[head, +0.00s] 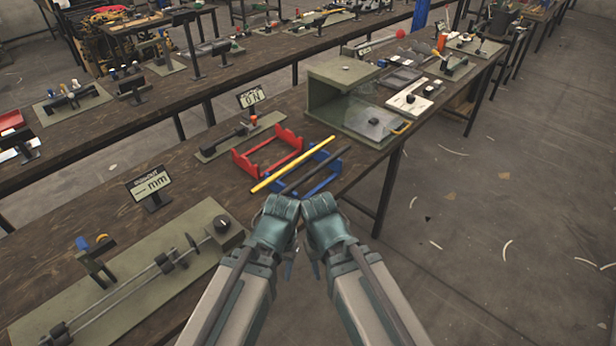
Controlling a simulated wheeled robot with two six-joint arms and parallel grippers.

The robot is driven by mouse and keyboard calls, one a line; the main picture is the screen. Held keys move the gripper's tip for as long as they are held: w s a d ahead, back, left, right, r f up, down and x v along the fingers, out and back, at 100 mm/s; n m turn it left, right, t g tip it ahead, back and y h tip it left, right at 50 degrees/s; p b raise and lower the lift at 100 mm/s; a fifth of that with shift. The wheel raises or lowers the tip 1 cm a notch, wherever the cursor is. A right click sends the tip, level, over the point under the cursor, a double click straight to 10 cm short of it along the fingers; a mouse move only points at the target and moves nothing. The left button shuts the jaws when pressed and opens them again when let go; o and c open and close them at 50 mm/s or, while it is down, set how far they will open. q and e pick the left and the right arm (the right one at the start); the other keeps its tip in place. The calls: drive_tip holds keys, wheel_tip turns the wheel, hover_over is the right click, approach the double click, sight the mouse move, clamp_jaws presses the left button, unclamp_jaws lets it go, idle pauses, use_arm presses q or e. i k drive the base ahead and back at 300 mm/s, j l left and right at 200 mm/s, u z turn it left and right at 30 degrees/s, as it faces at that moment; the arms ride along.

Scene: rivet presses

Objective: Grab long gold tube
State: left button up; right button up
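The long gold tube (293,164) lies slantwise on the near workbench, just beyond my grippers. My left gripper (279,210) and my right gripper (319,209) are close together at the bench's front edge, short of the tubes. Neither is seen touching the gold tube. Their fingers cannot be made out, so open or shut is unclear.
A grey-green press housing (342,88) with a clear panel stands behind the tubes. A small sign (148,184) and a long rod fixture (130,295) are on the left. A dark linear fixture (240,137) lies behind the red holder. Open floor is at right.

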sight(257, 190)
drive_tip(key=i+l+u, duration=0.3)
drive_tip(key=l, duration=0.25)
drive_tip(key=l+u, duration=0.3)
drive_tip(key=l, duration=0.2)
drive_tip(key=l+u, duration=0.3)
drive_tip(key=l, duration=0.3)
drive_tip(key=i, duration=0.05)
